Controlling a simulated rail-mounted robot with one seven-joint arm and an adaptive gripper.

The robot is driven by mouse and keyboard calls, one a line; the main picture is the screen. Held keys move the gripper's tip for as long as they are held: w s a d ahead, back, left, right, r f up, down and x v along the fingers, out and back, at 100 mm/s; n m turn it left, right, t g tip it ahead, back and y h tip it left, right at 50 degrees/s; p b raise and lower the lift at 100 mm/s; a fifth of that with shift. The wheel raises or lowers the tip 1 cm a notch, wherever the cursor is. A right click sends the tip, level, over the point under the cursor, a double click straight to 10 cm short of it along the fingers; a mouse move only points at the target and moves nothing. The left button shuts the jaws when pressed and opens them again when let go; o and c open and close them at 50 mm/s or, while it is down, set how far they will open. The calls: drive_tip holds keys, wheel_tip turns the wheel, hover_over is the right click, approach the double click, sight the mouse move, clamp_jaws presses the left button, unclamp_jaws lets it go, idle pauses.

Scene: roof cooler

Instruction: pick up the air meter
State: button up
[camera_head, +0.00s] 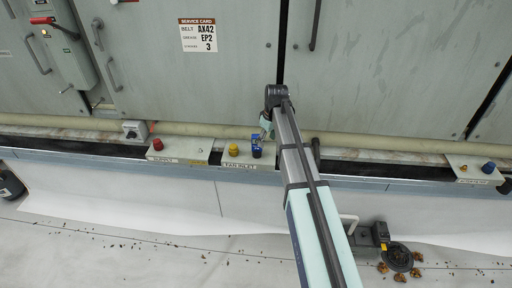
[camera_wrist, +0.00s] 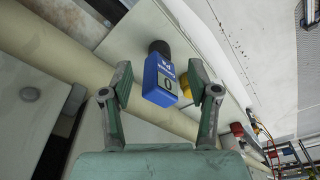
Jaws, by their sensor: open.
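The air meter (camera_wrist: 163,82) is a small blue box with a display reading 0 and a dark round end. In the wrist view it lies between the two fingers of my gripper (camera_wrist: 159,84), which is open, with a gap on each side. In the head view the blue air meter (camera_head: 256,139) is at the plate labelled FAN INLET. My gripper (camera_head: 266,126) is right beside it there and mostly hidden by my arm. I cannot tell how the meter is held at the plate.
A yellow cap (camera_head: 234,148) is left of the meter on the plate (camera_head: 231,160). A red cap (camera_head: 158,144) is on the SUPPLY plate. A pale pipe (camera_head: 190,130) runs behind. A black round object (camera_head: 397,256) with brown debris is on the floor at lower right.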

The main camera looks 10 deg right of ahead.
sight(257, 136)
drive_tip(key=w+r+n, duration=0.4)
drive_tip(key=w+r, duration=0.1)
drive_tip(key=r, duration=0.7)
drive_tip(key=a+f+n+p, duration=0.1)
drive_tip(key=f, duration=0.3)
drive_tip(key=a+f+n+p, duration=0.1)
drive_tip(key=f+n, duration=0.1)
drive_tip(key=f, duration=0.2)
drive_tip(key=f+n, duration=0.2)
drive_tip(key=f, duration=0.2)
drive_tip(key=shift+s+a+g+y+p, duration=0.2)
drive_tip(key=shift+a+g+y+p, duration=0.2)
drive_tip(key=shift+w+a+f+p, duration=0.15)
drive_tip(key=shift+f+p, duration=0.15)
drive_tip(key=shift+f, duration=0.55)
drive_tip(key=shift+s+a+f+p, duration=0.1)
drive_tip(key=shift+f+p, duration=0.2)
drive_tip(key=shift+f, duration=0.55)
drive_tip(key=shift+w+a+f+p, duration=0.15)
drive_tip(key=shift+f+p, duration=0.15)
drive_tip(key=shift+f, duration=0.55)
clamp_jaws()
